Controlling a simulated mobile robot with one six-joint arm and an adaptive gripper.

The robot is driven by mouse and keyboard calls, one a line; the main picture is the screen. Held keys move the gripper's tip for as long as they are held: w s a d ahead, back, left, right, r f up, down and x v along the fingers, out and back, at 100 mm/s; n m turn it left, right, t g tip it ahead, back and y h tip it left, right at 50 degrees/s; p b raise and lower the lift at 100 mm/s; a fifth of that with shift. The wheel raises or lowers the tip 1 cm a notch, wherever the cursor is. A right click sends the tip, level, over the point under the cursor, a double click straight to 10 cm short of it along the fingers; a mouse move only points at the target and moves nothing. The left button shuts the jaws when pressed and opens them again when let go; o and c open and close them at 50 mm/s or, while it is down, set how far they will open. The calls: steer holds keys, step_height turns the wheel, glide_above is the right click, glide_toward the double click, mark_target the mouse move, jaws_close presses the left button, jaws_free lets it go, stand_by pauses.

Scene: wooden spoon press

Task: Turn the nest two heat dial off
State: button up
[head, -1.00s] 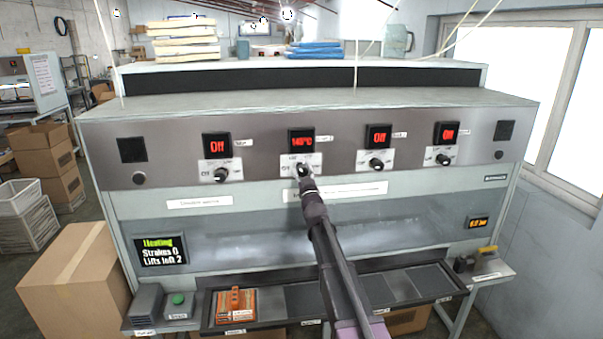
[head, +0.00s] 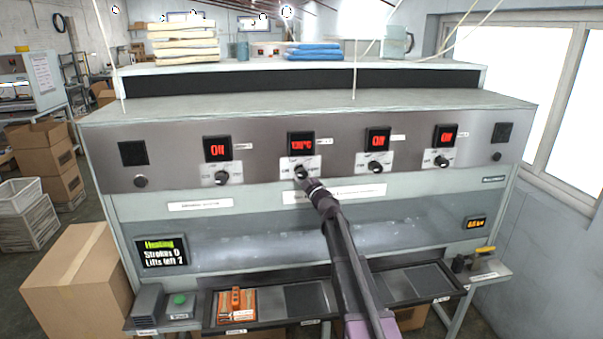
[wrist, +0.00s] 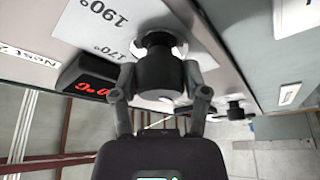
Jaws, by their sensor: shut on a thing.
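The nest two heat dial is a black knob (head: 302,172) on a white scale plate, second from the left on the press panel. The red display (head: 301,143) above it seems to read 130°C. My gripper (head: 309,181) is at this dial. In the wrist view the fingers of my gripper (wrist: 161,97) are closed on either side of the black knob (wrist: 160,70), holding it. The 170° and 190° marks show beside it, with a partly cut Nest label. The knob's pointer is hidden.
The other dials, such as the left one (head: 221,178) and the one to the right (head: 376,167), sit under displays reading Off. A status screen (head: 161,252) reads Heating. An orange object (head: 236,303) lies on the lower tray. A cardboard box (head: 75,282) stands at left.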

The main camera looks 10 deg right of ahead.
steer(key=shift+n+g+y, duration=0.3)
steer(key=shift+n, duration=0.6)
steer(key=o, duration=1.1)
steer(key=shift+o, duration=0.2)
steer(key=shift+d+f, duration=0.1)
